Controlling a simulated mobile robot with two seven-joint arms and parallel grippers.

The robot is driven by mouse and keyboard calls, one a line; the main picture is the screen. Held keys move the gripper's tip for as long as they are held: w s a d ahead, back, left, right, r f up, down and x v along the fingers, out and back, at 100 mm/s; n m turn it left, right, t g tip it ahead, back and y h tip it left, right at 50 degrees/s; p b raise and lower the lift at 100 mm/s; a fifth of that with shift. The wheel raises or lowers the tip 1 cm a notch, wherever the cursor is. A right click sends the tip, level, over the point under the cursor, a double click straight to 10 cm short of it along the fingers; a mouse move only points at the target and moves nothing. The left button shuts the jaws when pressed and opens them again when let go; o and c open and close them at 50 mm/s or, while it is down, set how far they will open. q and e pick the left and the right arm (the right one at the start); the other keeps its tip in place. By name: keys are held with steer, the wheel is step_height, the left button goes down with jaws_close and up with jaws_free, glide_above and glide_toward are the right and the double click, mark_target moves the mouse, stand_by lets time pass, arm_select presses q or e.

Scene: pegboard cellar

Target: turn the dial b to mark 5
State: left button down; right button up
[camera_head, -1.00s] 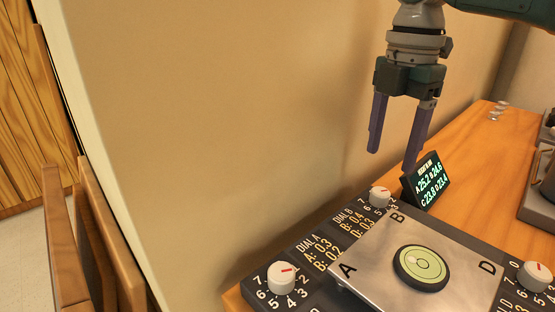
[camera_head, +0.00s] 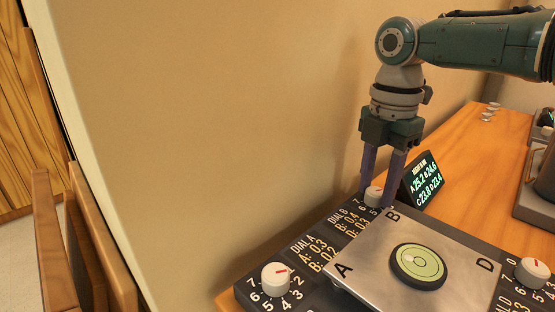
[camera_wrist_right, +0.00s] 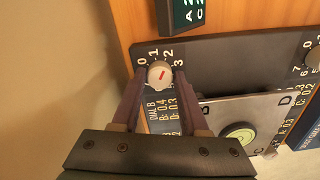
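Dial B (camera_wrist_right: 159,74) is a white round knob with a red line, at the far corner of a dark panel (camera_wrist_right: 222,58). It also shows in the head view (camera_head: 374,195), partly hidden by a finger. In the right wrist view its red line slants up and right, roughly toward the 2; the 5 is hidden there. My right gripper (camera_head: 377,203) points down over dial B, one finger on each side of the knob. In the wrist view the fingers (camera_wrist_right: 160,79) stand apart with small gaps beside the knob. My left gripper is in neither view.
A metal plate (camera_head: 350,266) with a round green bubble level (camera_head: 418,264) lies beside the dial. A small lit display (camera_head: 421,180) stands close behind the gripper. Dial A (camera_head: 276,279) and another dial (camera_head: 532,272) sit at other corners. A wall (camera_head: 220,130) rises close by.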

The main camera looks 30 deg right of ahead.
jaws_close()
stand_by(0.3)
